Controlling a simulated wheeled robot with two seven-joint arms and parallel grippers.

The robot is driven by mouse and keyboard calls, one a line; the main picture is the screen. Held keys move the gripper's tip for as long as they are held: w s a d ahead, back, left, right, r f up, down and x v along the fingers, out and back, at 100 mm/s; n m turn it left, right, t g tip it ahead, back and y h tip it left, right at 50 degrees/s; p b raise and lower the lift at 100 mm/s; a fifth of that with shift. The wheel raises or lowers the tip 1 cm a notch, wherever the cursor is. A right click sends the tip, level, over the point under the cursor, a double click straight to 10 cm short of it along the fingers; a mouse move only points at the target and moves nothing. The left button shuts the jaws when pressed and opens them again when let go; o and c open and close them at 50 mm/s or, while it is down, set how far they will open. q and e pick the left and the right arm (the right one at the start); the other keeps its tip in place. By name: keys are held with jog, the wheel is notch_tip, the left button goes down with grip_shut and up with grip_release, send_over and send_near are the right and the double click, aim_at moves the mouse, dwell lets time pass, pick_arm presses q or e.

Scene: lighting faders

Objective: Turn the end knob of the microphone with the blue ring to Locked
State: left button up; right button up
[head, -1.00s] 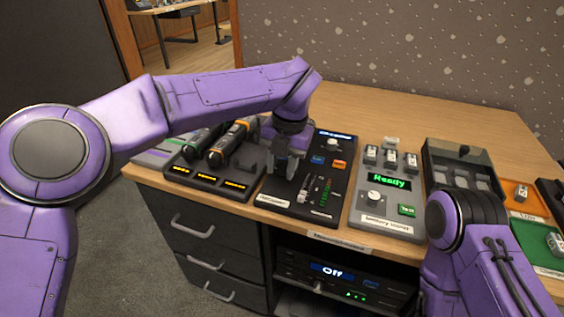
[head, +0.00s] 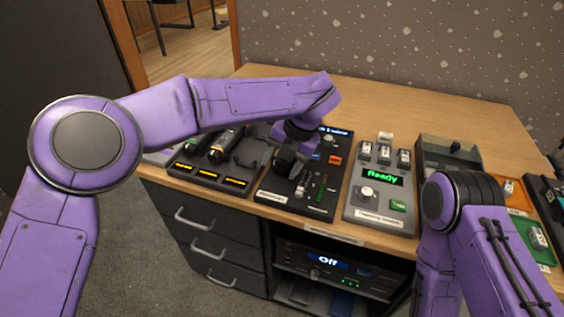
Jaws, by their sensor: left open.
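No microphone with a blue ring can be made out. Two dark microphones lie side by side in the tray (head: 208,179) at the left of the desk: one with a green ring (head: 199,146) and one with an orange ring (head: 226,145). The tray's right-hand slot looks empty. My left gripper (head: 284,168) is open, above the left part of the black fader panel (head: 319,206), right of the tray. Its fingers are dark and hard to separate. My right arm comes in at the lower right, and its gripper is out of view.
A grey unit (head: 381,212) reading "Ready" stands right of the fader panel, then an open dark box (head: 449,146) and orange and green trays (head: 536,237). A rack device (head: 330,262) reading "Off" sits below the desktop. The desk's back is clear.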

pick_arm(q)
jog(key=p+v, duration=0.2)
jog(key=v, duration=0.8)
jog(key=shift+r, duration=0.15)
